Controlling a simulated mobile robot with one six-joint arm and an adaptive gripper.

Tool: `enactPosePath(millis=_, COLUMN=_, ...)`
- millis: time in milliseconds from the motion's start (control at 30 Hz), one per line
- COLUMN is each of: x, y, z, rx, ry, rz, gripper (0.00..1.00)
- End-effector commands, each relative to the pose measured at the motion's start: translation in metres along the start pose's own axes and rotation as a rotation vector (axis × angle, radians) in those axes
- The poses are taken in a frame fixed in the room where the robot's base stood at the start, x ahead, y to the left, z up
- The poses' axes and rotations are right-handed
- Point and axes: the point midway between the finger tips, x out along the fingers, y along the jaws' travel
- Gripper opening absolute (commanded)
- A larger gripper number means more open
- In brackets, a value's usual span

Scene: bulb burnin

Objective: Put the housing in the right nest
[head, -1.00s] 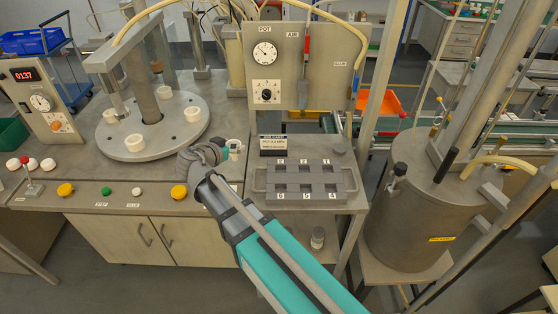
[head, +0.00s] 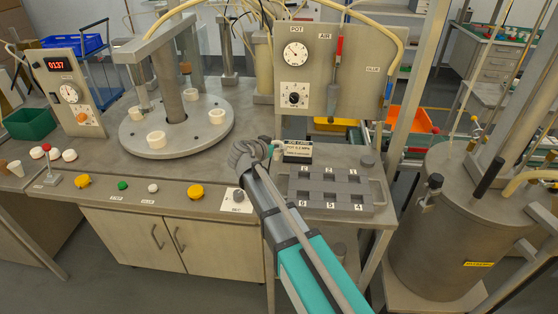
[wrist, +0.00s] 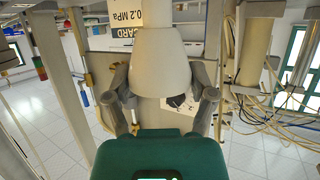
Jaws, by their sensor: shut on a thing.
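My gripper (wrist: 162,98) is shut on a cream-white housing (wrist: 160,72), which fills the gap between its two fingers in the wrist view. In the head view my gripper (head: 255,152) is above the bench, just left of the grey block with numbered pockets (head: 330,189). The housing is mostly hidden behind the gripper there. Several white round cups stand on the grey round table, one at its front (head: 156,140) and one at its right (head: 217,116). I cannot tell which of these places is the right nest.
A small pressure card (head: 298,150) stands close to the right of my gripper. Behind it is an upright panel (head: 310,65) with a gauge. The round table (head: 135,135) has a central post and overhead arm. A large metal tank (head: 440,230) stands at right.

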Motion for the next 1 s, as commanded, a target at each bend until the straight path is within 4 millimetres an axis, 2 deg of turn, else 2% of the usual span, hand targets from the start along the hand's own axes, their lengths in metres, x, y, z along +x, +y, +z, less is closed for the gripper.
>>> enactPosePath(millis=133, x=0.009, y=-0.001, z=0.005, rx=0.000, ry=0.000, rz=0.001, gripper=0.38)
enactPosePath(millis=667, x=0.014, y=-0.001, z=0.008, rx=0.001, ry=0.000, rz=0.001, gripper=0.38)
enactPosePath(millis=800, x=0.024, y=-0.002, z=0.015, rx=0.001, ry=0.000, rz=0.000, gripper=0.38)
enactPosePath(millis=1000, x=0.029, y=-0.001, z=0.031, rx=0.001, ry=0.000, rz=0.000, gripper=0.38)
